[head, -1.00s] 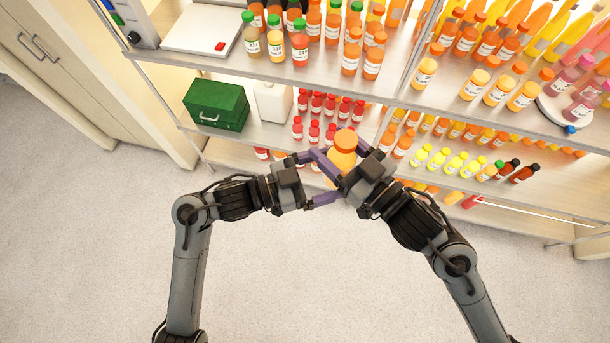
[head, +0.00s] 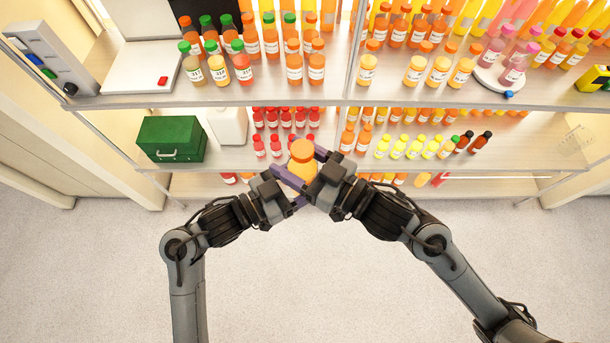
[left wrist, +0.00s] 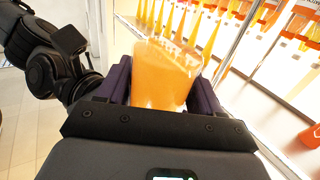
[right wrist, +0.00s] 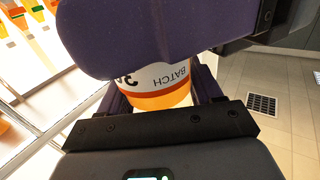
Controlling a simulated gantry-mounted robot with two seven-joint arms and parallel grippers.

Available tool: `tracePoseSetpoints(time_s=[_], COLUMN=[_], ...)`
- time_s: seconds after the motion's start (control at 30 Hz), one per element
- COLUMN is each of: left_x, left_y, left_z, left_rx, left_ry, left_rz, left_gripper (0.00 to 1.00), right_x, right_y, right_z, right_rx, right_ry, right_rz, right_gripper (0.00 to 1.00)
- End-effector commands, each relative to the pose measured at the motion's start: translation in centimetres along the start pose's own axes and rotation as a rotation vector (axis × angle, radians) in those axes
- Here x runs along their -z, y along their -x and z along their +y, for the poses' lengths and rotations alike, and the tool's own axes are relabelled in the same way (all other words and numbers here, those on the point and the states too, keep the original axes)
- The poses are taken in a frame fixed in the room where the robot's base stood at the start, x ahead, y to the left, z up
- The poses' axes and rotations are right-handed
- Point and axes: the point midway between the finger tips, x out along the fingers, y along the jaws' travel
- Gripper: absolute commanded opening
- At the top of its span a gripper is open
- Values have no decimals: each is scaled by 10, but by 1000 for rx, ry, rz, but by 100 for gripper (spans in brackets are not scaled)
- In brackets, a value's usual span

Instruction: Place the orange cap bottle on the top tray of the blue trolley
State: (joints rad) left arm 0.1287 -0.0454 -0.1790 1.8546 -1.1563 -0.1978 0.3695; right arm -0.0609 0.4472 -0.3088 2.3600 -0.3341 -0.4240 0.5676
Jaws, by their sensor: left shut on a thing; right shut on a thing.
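The orange cap bottle (head: 302,153), with orange juice inside, is held in front of the shelves, cap up in the head view. My left gripper (head: 290,184) is shut on it from the left, and my right gripper (head: 314,172) is shut on it from the right. The orange body fills the space between the fingers in the left wrist view (left wrist: 163,74). In the right wrist view, its label reading "BATCH" (right wrist: 165,78) shows, partly covered by a dark purple finger. The blue trolley is not in any view.
A shelf unit (head: 280,92) full of juice bottles stands right behind the held bottle. It carries a green box (head: 171,138), a white jug (head: 228,125) and a scale (head: 153,68). The pale floor (head: 300,275) in front looks clear.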

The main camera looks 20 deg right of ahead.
Motion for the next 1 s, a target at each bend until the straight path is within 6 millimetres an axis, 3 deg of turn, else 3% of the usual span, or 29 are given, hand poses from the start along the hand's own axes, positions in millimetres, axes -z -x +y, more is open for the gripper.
tracePoseSetpoints(time_s=[0.03, 0.1, 0.13, 0.3, 0.67, 0.87, 1.0], left_x=[0, 0, 1, 1, 1, 1, 1], left_y=[0, -1, -1, -1, 0, 0, 0], left_z=[2, 2, 2, 2, 1, 1, 1], left_rx=[-6, -6, -7, -5, -4, -4, -4], left_ry=[-1, -1, -2, -2, -1, -1, -1], left_rz=[0, 0, 2, 2, 2, 2, 2], left_gripper=[35, 25, 25, 24, 24, 24, 24], right_x=[1, 1, 1, 1, 4, 26, 51], right_y=[0, 0, 0, 0, 0, 0, 0], right_z=[1, 1, 1, 1, 1, 1, 1], right_rx=[-2, -3, -3, -3, -1, -2, -2], right_ry=[1, 1, 1, 0, 1, 4, 8], right_rz=[2, 2, 2, 2, 2, 4, 5], right_gripper=[24, 24, 69, 94, 94, 94, 94])
